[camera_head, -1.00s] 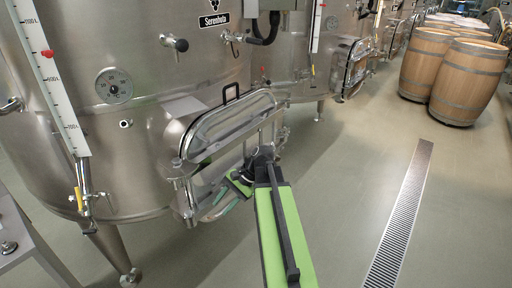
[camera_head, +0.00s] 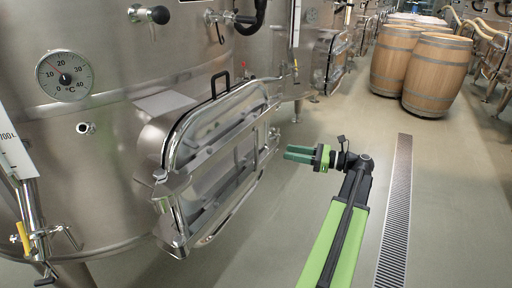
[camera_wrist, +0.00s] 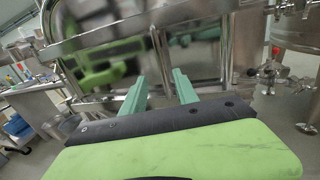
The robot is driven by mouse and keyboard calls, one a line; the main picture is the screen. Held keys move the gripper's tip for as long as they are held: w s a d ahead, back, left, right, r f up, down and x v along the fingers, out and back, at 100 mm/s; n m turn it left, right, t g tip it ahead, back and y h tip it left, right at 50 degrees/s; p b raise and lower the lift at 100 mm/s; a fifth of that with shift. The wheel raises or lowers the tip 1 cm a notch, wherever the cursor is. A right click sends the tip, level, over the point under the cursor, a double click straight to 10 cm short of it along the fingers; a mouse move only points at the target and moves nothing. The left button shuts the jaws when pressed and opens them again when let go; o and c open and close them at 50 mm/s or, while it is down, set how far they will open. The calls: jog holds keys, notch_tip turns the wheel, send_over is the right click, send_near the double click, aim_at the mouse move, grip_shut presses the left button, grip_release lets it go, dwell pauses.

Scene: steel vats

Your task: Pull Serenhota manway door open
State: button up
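The manway door (camera_head: 215,150) is a polished steel panel on the near vat's low front, with a metal bar frame across it. It appears to sit against its collar; I cannot tell whether it is slightly ajar. In the wrist view my gripper (camera_wrist: 158,78) shows two separated fingers with nothing held. The shiny door (camera_wrist: 110,55) fills the view ahead, with a vertical bar (camera_wrist: 163,62) beyond the fingers.
A dial thermometer (camera_head: 64,75) and valves (camera_head: 150,14) are on the near vat. Another vat's manway (camera_head: 330,60) is behind. Barrels (camera_head: 437,75) stand at the back right. A floor drain (camera_head: 397,205) runs along the right.

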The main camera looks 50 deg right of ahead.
jog(key=x, duration=1.3)
jog(key=shift+w, duration=0.35)
jog(key=shift+a, duration=0.15)
grip_shut()
dwell(0.4)
